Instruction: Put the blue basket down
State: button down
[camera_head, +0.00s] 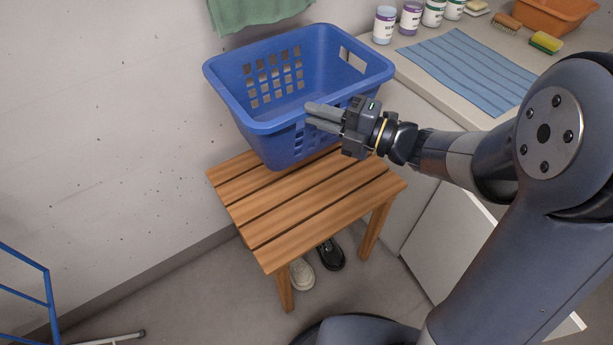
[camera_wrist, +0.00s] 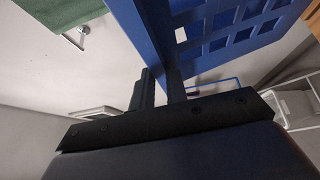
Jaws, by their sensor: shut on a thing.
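The blue basket (camera_head: 287,128) is upright and looks empty in the head view. It is over the back part of the slatted wooden stool (camera_head: 318,205); I cannot tell whether its base touches the slats. My gripper (camera_head: 325,118) is shut on the blue basket at its near right rim, with the fingers reaching over from the right. In the wrist view the basket wall (camera_wrist: 232,42) fills the top, and my gripper (camera_wrist: 162,90) shows its two fingers against the basket edge. The exact contact is partly hidden.
A counter on the right holds a striped blue cloth (camera_head: 467,70), several jars (camera_head: 411,17), a brush (camera_head: 507,22), a sponge (camera_head: 546,42) and an orange tub (camera_head: 555,14). A green towel (camera_head: 255,12) hangs on the wall. Shoes (camera_head: 330,254) lie under the stool. A blue rack (camera_head: 45,300) stands at left.

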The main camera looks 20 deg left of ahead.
jog(key=b, duration=0.9)
send_near(296, 142)
jog(key=a, duration=0.4)
jog(key=shift+w+a, duration=0.35)
jog(key=shift+a, duration=0.05)
notch_tip(296, 142, down, 10)
jog(key=b, duration=0.3)
jog(key=c, duration=1.4)
grip_release()
jog(key=shift+r, duration=0.1)
jog(key=s+d+p, duration=0.1)
jog(key=s+d, duration=0.1)
jog(key=d, duration=1)
jog(key=shift+a, duration=0.1)
